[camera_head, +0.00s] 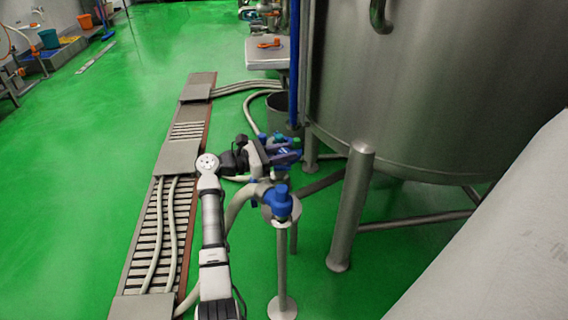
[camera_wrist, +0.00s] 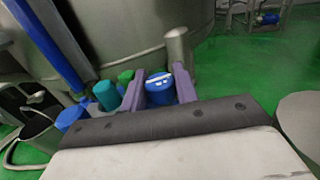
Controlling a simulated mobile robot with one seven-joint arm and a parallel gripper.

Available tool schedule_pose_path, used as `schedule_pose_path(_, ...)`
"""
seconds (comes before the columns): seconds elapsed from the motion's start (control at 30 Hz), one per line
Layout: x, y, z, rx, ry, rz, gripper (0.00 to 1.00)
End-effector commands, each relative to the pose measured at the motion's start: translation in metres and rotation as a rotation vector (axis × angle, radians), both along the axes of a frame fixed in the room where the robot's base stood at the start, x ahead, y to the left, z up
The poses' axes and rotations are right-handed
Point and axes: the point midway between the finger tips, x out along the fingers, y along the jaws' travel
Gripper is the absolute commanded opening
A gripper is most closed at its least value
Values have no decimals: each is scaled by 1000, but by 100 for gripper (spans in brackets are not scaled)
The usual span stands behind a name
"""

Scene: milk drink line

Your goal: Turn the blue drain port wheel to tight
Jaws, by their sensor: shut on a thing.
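The blue wheel (camera_wrist: 159,95) sits between the two purple fingers of my gripper (camera_wrist: 160,75) in the wrist view. It has a white mark on its top, too small to read. My gripper is shut on it. In the head view my gripper (camera_head: 290,154) reaches right, beside the foot of the big steel tank. The wheel is mostly hidden there by the fingers and wrist. I cannot tell how far it is turned.
A teal cap (camera_wrist: 107,95) and another blue part (camera_wrist: 72,117) stand close left of my fingers. A blue-topped fitting on a stand (camera_head: 281,200) is near my arm. The steel tank (camera_head: 430,90) rises behind.

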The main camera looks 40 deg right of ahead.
Motion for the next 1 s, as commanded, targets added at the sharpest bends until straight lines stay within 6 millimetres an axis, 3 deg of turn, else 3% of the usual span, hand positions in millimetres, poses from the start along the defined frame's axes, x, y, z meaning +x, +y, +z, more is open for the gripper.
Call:
schedule_pose_path(0.73,-1,0,-1,2,3,-94,7)
schedule_pose_path(0.77,-1,0,-1,2,3,-94,34)
schedule_pose_path(0.9,-1,0,-1,1,2,-93,51)
schedule_pose_path(1.0,-1,0,0,1,2,-92,51)
